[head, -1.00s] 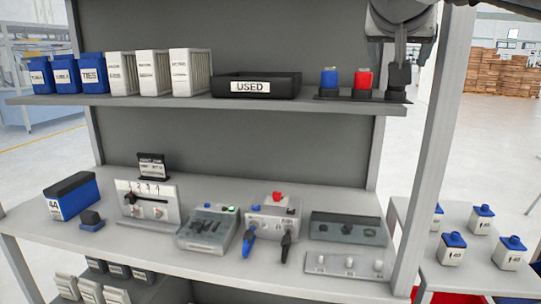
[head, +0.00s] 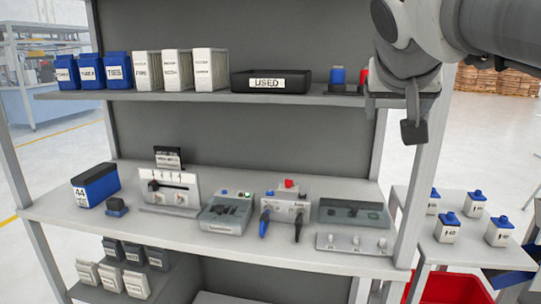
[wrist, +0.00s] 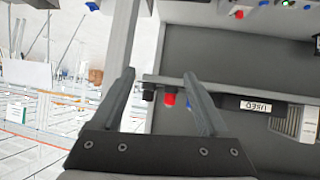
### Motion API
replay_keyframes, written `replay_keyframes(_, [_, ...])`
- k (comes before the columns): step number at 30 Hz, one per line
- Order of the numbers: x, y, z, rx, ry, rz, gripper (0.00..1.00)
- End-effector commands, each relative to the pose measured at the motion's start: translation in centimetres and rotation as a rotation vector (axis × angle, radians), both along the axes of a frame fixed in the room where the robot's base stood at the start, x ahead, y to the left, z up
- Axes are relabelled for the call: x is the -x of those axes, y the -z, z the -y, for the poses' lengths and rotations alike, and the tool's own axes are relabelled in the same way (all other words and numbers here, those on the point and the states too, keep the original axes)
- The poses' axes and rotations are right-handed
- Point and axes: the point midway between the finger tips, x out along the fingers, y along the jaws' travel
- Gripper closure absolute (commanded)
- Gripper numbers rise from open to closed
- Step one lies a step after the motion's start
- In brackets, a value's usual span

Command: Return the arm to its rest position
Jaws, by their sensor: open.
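My gripper (head: 412,118) hangs at the upper right of the head view, in front of the right post of the shelf unit. In the wrist view my gripper (wrist: 158,88) shows two grey fingers spread wide with nothing between them held. Beyond the fingers are the upper shelf's end and a red-topped item (wrist: 169,98). My arm (head: 450,35) comes in from the upper right corner. In the head view it hides part of the red-topped item (head: 363,78) and the shelf's right end.
The upper shelf (head: 200,96) holds blue and white boxes and a black USED tray (head: 270,87). The lower shelf (head: 150,222) carries a blue battery-like box (head: 96,185) and several devices. A side table (head: 460,253) with small bottles and a red bin (head: 450,287) stand at right.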

Motion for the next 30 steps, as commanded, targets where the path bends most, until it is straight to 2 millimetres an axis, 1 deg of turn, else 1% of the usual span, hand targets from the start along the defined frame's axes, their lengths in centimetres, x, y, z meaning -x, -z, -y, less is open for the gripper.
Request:
replay_keyframes(1, [1.3, 2.2, -0.2, -0.006, -0.022, -0.045, 0.22])
replay_keyframes(2, [2.0, 3.5, -0.4, -0.01, -0.038, -0.074, 0.22])
replay_keyframes(3, [3.1, 5.5, -0.7, -0.017, -0.06, -0.114, 0.22])
replay_keyframes(5, [4.8, 8.5, -1.2, -0.029, -0.096, -0.174, 0.22])
replay_keyframes(6, [6.0, 10.5, -1.6, -0.04, -0.122, -0.213, 0.22])
replay_keyframes(8, [7.9, 13.5, -2.2, -0.056, -0.159, -0.27, 0.22])
replay_keyframes(9, [9.1, 15.3, -2.6, -0.067, -0.184, -0.303, 0.22])
replay_keyframes(11, [10.8, 17.9, -3.2, -0.085, -0.217, -0.348, 0.22])
replay_keyframes(12, [11.9, 19.5, -3.5, -0.096, -0.238, -0.375, 0.22])
replay_keyframes(18, [17.0, 26.7, -5.5, -0.159, -0.335, -0.488, 0.22])
replay_keyframes(19, [17.2, 25.8, -5.6, -0.162, -0.342, -0.492, 0.22])
replay_keyframes(20, [16.9, 24.4, -5.5, -0.159, -0.34, -0.487, 0.22])
replay_keyframes(21, [16.9, 23.6, -5.5, -0.157, -0.339, -0.488, 0.22])
replay_keyframes(26, [16.8, 20.1, -5.5, -0.157, -0.338, -0.488, 0.22])
replay_keyframes(29, [16.8, 17.7, -5.5, -0.157, -0.338, -0.488, 0.22])
replay_keyframes(30, [16.8, 16.6, -5.5, -0.157, -0.337, -0.488, 0.22])
